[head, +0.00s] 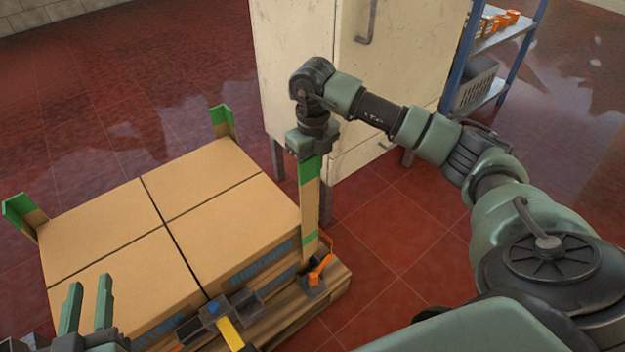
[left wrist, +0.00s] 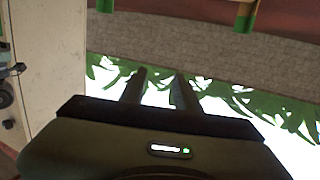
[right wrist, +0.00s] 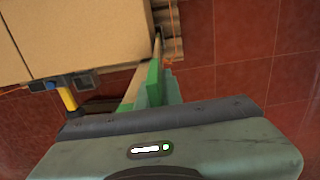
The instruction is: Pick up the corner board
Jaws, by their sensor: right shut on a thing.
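A tan corner board (head: 309,205) with green ends stands upright at the right corner of the box stack. My right gripper (head: 308,156) is shut on its top end from above. The board also shows in the right wrist view (right wrist: 152,85), running down away from the jaws. Its lower end is near the pallet, and I cannot tell whether it touches it. Two more green-tipped corner boards stand at the far corner (head: 222,122) and left corner (head: 22,216) of the stack. My left gripper (head: 86,308) is open and empty at the lower left, in front of the boxes.
Cardboard boxes (head: 150,235) sit on a wooden pallet (head: 318,310). A white cabinet (head: 292,65) stands close behind my right gripper. Red floor is clear at right.

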